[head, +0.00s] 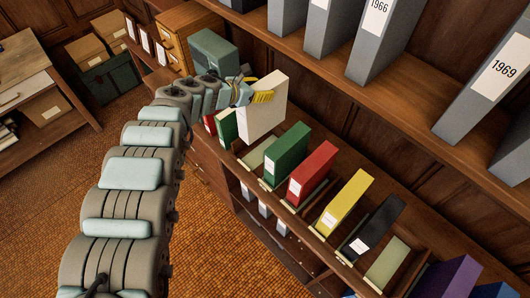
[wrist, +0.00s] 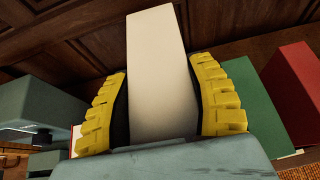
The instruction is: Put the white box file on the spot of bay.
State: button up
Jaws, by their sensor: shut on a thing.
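The white box file (head: 266,106) is upright between the yellow fingers of my gripper (head: 262,97), at the far left part of the shelf counter. In the wrist view the white box file (wrist: 158,70) stands between both ridged yellow fingers of my gripper (wrist: 163,105), which press on its sides. Its lower end is hidden by my gripper there. In the head view it appears above or just behind a bare olive-green bay pad (head: 257,153); I cannot tell whether its bottom touches anything. Another bare olive-green pad (head: 388,261) lies right of the black file.
Right of the first pad stand a green file (head: 287,153), red file (head: 312,172), yellow file (head: 342,201) and black file (head: 372,229). Another green file (head: 227,128) is close left of the white one. Grey files (head: 385,40) fill the upper shelf. A grey-green box (head: 213,52) stands behind.

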aim_at(244, 126)
jog(key=shift+s+d+f, duration=0.1)
jog(key=shift+s+f, duration=0.05)
jog(key=shift+f, duration=2.2)
jog(key=shift+s+a+f, duration=0.1)
jog(key=shift+s+f, duration=0.1)
jog(key=shift+f, duration=2.2)
jog(key=shift+s+d+f, duration=0.1)
jog(key=shift+s+f, duration=0.05)
jog(key=shift+f, duration=2.35)
jog(key=o, duration=1.2)
jog(key=shift+v, duration=0.8)
jog(key=shift+p+v, duration=0.45)
jog(key=shift+v, duration=4.3)
jog(key=shift+s+r, duration=0.3)
jog(key=shift+s, duration=0.05)
